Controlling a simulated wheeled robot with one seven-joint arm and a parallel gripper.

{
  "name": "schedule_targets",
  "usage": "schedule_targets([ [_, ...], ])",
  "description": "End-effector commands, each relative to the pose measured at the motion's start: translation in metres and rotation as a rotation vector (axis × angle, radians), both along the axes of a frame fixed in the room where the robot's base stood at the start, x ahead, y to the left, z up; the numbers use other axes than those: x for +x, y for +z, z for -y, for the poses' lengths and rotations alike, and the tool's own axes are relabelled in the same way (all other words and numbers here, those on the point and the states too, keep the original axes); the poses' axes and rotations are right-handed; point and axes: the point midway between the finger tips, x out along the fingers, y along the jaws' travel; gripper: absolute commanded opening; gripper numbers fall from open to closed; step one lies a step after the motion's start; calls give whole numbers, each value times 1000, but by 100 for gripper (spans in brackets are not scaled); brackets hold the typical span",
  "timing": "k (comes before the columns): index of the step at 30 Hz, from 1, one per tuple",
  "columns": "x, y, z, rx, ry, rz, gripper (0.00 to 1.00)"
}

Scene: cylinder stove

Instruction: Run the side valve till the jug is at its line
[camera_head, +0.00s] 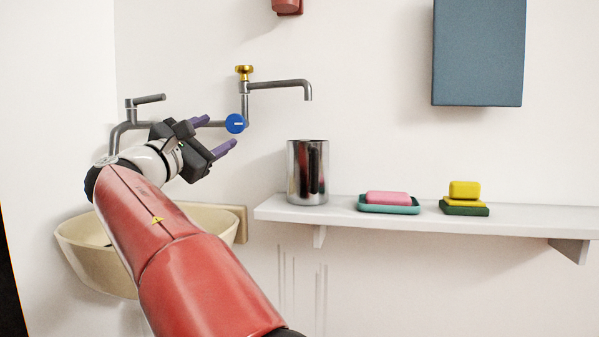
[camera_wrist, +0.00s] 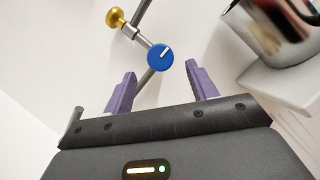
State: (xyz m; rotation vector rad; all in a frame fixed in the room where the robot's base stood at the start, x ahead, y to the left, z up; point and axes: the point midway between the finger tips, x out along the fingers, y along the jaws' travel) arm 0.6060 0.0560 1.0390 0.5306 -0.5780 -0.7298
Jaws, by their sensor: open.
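A round blue knob (camera_head: 235,123) with a white mark sits on the grey pipe at the wall; it also shows in the wrist view (camera_wrist: 160,57). A brass knob (camera_head: 244,72) sits above it, at the base of a grey spout (camera_head: 285,84). The shiny metal jug (camera_head: 307,172) stands upright on the shelf below the spout's end. Its inside and any line are not visible. My gripper (camera_head: 218,134) is open and empty, its purple fingers pointing toward the blue knob. In the wrist view the blue knob appears between and beyond the fingertips, apart from them.
A beige basin (camera_head: 220,222) is below my arm. A second tap (camera_head: 148,99) stands at left. A blue box (camera_head: 478,55) is high on the wall.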

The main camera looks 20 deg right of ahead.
Motion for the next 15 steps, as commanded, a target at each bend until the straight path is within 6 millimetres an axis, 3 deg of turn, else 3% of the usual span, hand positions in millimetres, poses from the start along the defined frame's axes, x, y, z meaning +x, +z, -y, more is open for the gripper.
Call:
schedule_targets([
  [11, 0, 0, 0, 2, 1, 1, 57],
  [15, -5, 12, 1, 129, 81, 68, 57],
])
